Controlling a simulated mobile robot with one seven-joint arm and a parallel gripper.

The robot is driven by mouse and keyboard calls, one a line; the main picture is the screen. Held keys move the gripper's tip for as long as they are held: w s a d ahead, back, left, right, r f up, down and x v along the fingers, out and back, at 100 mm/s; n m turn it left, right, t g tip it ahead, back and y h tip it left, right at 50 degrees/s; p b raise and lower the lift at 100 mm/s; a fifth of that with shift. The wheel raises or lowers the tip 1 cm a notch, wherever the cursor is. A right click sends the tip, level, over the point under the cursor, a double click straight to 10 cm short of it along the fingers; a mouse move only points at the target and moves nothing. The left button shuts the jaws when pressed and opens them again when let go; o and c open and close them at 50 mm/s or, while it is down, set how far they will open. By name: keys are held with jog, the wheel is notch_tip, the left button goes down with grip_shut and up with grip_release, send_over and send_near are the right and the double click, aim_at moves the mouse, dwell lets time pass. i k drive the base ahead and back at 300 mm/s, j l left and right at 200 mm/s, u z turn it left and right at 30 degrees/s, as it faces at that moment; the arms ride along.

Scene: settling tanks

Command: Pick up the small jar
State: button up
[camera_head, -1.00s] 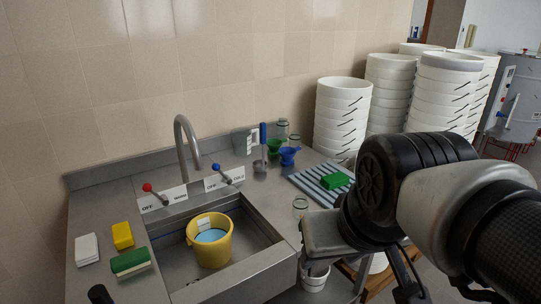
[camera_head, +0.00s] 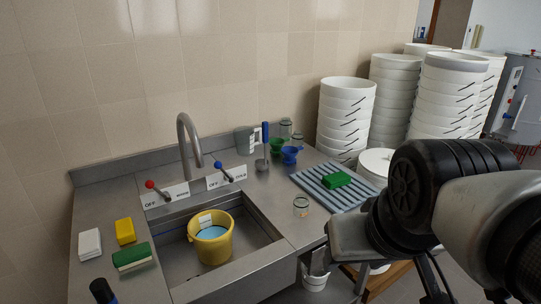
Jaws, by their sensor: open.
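A small clear glass jar (camera_head: 301,207) stands upright on the steel counter, right of the sink and near the front edge. Two more clear jars stand at the back by the wall, one (camera_head: 286,128) behind the other (camera_head: 297,140). My gripper (camera_head: 345,242) is at the lower right, to the right of and in front of the small jar, apart from it in the picture. It is open. Its fingers are hard to make out, and nothing shows held in it.
The sink (camera_head: 262,262) holds a yellow bucket (camera_head: 213,240). A striped blue mat (camera_head: 318,188) with a green sponge (camera_head: 337,180) lies behind the jar. Blue (camera_head: 290,154) and green (camera_head: 277,146) funnels stand farther back. Stacked white buckets (camera_head: 345,115) stand beyond.

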aim_at(301, 202)
jog(key=i+l+u, duration=0.4)
jog(key=i+l, duration=0.2)
jog(key=i+l+u, duration=0.2)
jog(key=l, duration=0.3)
